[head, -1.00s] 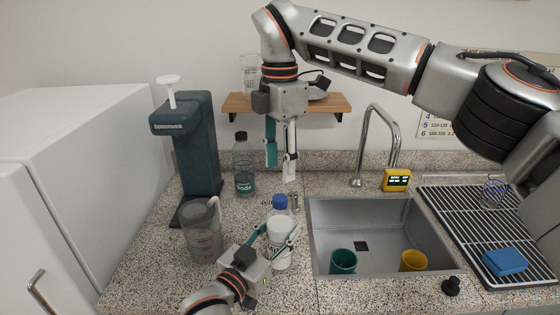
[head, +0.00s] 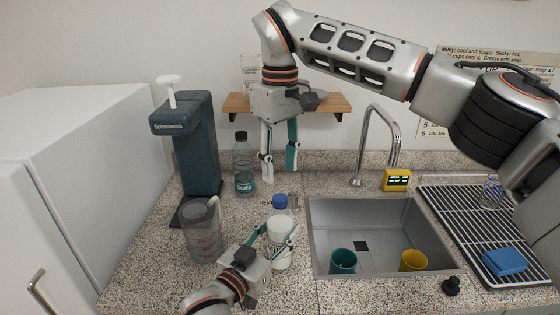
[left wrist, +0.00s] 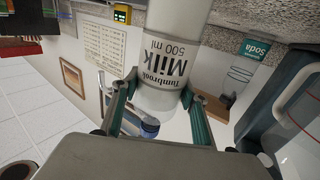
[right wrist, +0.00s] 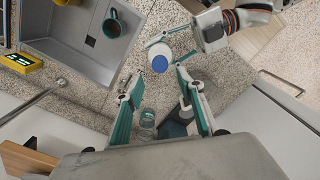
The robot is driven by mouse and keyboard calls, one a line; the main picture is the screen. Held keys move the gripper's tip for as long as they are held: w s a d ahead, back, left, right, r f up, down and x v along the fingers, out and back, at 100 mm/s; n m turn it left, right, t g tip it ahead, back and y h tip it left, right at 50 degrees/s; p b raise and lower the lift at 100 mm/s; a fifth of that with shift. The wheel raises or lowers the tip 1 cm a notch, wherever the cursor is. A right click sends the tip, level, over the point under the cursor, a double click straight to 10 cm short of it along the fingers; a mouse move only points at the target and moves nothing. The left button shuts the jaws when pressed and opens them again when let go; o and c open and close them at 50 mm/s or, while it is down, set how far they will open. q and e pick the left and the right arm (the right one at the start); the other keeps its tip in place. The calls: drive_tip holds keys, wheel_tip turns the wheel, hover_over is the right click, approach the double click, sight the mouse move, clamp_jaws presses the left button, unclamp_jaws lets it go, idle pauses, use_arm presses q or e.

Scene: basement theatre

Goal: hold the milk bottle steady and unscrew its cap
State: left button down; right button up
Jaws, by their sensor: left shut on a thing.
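The white milk bottle (head: 281,229) stands upright on the granite counter, left of the sink, with its blue cap (head: 280,201) on top. My left gripper (head: 279,237) is shut around the bottle's body. In the left wrist view the bottle's "Milk 500 ml" label (left wrist: 175,70) shows between the fingers, with the blue cap (left wrist: 150,126) below. My right gripper (head: 279,177) is open and empty, pointing down above the cap and apart from it. In the right wrist view the cap (right wrist: 160,64) lies between and just beyond the fingertips.
A clear jug (head: 203,232) stands left of the bottle and a soda bottle (head: 244,168) behind it. A dark soda machine (head: 187,145) stands at the back left. The sink (head: 385,215) holds a teal cup (head: 343,261) and a yellow cup (head: 413,261). A wooden shelf (head: 335,103) is behind my right gripper.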

sight(280, 198)
wheel_tip(280, 198, down, 8)
drive_tip(key=shift+r, duration=0.25)
clamp_jaws()
idle(0.3)
